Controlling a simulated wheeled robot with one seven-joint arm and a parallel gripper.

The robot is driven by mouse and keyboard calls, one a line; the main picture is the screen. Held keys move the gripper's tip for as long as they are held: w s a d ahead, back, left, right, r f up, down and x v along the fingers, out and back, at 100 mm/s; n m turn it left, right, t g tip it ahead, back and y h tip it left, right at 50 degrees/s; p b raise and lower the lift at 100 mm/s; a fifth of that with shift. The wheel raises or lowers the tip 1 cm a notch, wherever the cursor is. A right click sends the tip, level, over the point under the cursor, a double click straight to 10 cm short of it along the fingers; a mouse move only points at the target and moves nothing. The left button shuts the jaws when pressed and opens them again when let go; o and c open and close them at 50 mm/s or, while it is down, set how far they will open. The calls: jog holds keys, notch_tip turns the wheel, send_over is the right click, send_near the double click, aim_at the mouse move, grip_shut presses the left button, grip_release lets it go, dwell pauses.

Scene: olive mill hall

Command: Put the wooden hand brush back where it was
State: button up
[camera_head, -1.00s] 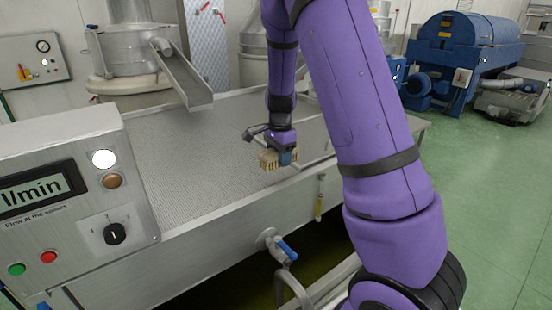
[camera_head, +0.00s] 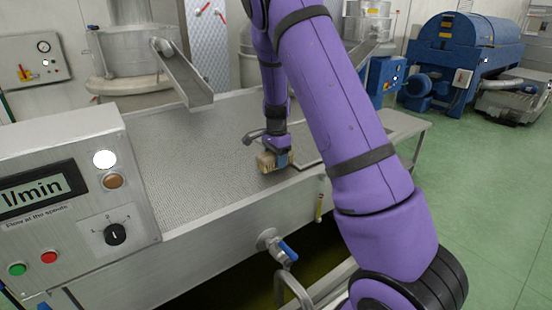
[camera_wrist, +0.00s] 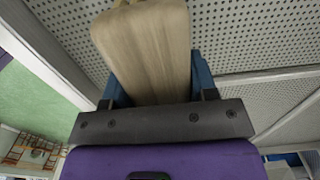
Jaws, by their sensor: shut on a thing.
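The wooden hand brush (camera_head: 266,162) is a small pale wooden block at the end of my purple arm. My gripper (camera_head: 284,159), with blue fingers, is shut on it, close above the perforated metal surface near its front edge. In the wrist view the brush's wooden back (camera_wrist: 148,50) fills the upper middle, between the blue fingers of my gripper (camera_wrist: 155,88). Whether the brush touches the surface I cannot tell.
The perforated surface (camera_head: 190,150) is bare to the left. A chute (camera_head: 183,75) slopes down at the back. A control panel (camera_head: 70,200) stands at the front left. A valve with a blue handle (camera_head: 288,250) juts out below the front edge.

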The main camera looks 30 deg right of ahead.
jog(key=shift+f, duration=0.5)
jog(key=o, duration=1)
jog(key=shift+c, duration=0.2)
jog(key=shift+r, duration=0.1)
notch_tip(320, 180, up, 13)
jog(key=shift+f, duration=0.1)
jog(key=s+a+r+n+t, duration=0.1)
jog(key=s+a+r+n, duration=0.35)
jog(key=s, duration=0.35)
jog(key=s+a+r+n+t+y, duration=0.1)
jog(key=s+a+r+n, duration=0.3)
jog(key=s+r, duration=0.3)
jog(key=s+a+r+n+t, duration=0.2)
jog(key=s+a+r+n, duration=0.2)
jog(key=s, duration=0.5)
jog(key=s+a+n+t+h, duration=0.1)
jog(key=s+a+n, duration=0.2)
jog(key=s, duration=0.7)
jog(key=shift+s+f+n, duration=0.2)
jog(key=shift+n, duration=0.85)
